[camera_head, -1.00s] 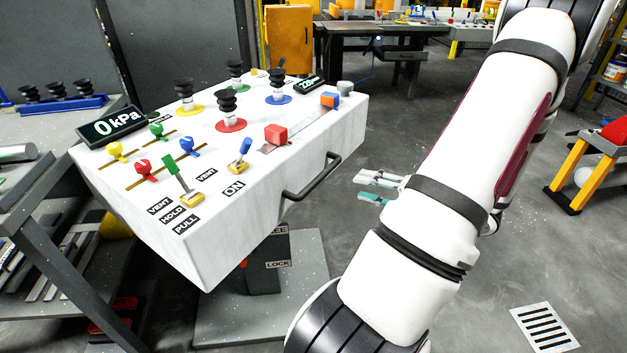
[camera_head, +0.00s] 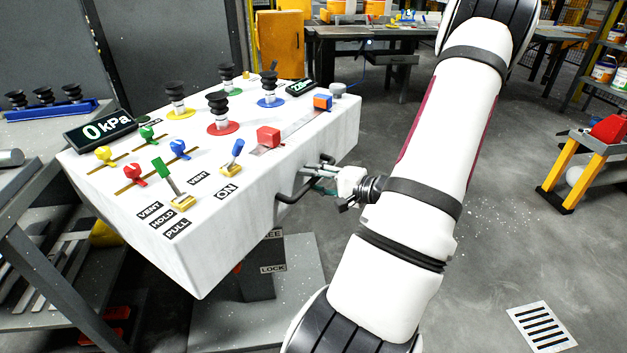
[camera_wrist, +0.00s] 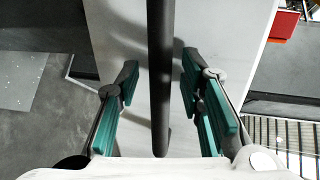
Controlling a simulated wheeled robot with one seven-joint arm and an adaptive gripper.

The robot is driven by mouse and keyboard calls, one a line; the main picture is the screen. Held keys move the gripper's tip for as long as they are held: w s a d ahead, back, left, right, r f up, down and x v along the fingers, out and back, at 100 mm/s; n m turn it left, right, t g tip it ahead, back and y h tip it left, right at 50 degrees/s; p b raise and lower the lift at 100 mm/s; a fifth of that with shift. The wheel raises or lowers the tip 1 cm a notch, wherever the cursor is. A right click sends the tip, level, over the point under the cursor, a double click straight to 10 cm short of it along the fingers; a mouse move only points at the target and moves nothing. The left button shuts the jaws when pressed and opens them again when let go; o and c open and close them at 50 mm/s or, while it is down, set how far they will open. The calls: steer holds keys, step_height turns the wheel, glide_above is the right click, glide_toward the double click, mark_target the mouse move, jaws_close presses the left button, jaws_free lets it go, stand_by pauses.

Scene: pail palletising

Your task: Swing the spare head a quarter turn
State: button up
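The spare head is a white box (camera_head: 230,225) with several black suction cups on top. It stands on a dark pedestal (camera_head: 258,285) with a LOCK label and another label partly hidden. A black bar handle (camera_head: 290,197) sticks out of its right-hand side. My gripper (camera_head: 310,172) is at this handle, partly hidden by my arm and the bar. In the wrist view my gripper (camera_wrist: 160,80) is open, with teal pads on both sides of the handle (camera_wrist: 160,40). Gaps show between the bar and both pads. The white face of the box lies just beyond the fingertips.
A grey bench (camera_head: 30,200) stands close at the left of the box. The box top carries a 0 kPa display (camera_head: 100,130), coloured levers and a red block (camera_head: 268,136). A yellow-legged stand (camera_head: 570,170) is at the right. Floor between is clear, with a drain grate (camera_head: 541,327).

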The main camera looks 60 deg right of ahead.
steer(key=shift+c, duration=0.6)
jaws_close()
